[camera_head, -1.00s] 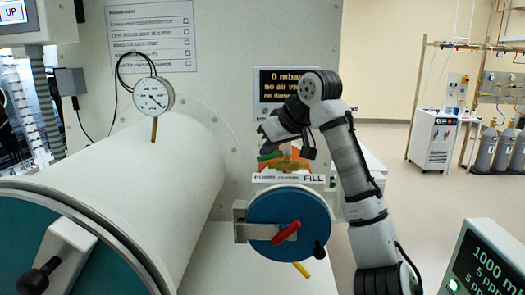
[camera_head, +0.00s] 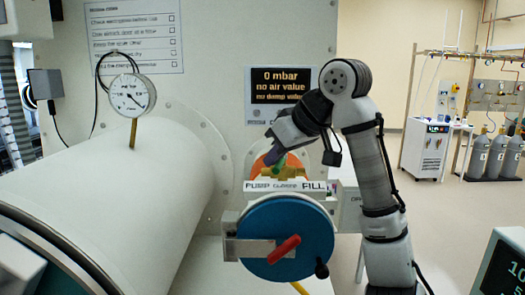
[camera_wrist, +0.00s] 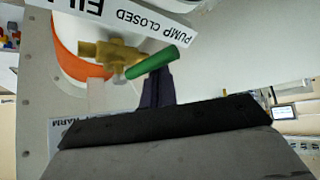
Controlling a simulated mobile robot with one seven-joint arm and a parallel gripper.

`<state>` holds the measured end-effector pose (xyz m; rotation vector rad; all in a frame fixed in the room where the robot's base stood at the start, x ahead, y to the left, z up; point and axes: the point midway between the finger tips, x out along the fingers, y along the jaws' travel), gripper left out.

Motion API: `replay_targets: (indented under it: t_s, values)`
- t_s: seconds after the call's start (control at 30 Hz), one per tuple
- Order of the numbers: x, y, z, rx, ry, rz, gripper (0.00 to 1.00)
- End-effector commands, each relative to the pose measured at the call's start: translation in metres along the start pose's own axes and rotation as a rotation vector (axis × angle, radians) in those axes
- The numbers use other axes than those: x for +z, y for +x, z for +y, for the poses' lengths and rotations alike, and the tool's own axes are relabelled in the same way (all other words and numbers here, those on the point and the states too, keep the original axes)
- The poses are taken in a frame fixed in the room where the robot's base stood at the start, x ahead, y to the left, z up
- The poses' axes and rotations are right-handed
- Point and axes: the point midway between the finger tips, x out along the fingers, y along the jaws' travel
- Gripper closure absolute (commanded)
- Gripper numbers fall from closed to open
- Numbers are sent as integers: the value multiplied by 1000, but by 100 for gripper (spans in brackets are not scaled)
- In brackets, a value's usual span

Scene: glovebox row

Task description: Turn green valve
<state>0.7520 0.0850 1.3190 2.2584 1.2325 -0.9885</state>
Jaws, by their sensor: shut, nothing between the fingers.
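The green valve has a brass body (camera_head: 287,173) behind the small blue airlock door in the head view. Its green handle (camera_wrist: 152,61) is clear in the wrist view, slanting from the brass body (camera_wrist: 108,53) toward the upper right. A label strip (camera_head: 286,186) reading PUMP, CLOSED and FILL runs in front of the valve. My gripper (camera_head: 273,156) is shut and empty at the valve, its dark fingers (camera_wrist: 158,88) right by the handle. I cannot tell whether they touch it. In the head view the gripper hides most of the handle.
The small blue airlock door (camera_head: 285,238) with a red handle (camera_head: 284,249) lies below the valve. A large white cylinder (camera_head: 150,185) with a pressure gauge (camera_head: 131,95) fills the left. A black sign (camera_head: 285,86) hangs behind. Open floor lies to the right.

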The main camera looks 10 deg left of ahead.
Motion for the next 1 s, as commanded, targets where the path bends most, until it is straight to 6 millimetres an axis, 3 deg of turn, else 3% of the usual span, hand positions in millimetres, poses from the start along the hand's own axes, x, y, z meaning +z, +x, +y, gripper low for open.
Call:
replay_targets:
  t_s: [0.63,1.0]
  values:
    - [13,-18,21,-11,-11,0,100]
    - [20,-21,40,-309,-333,-2,100]
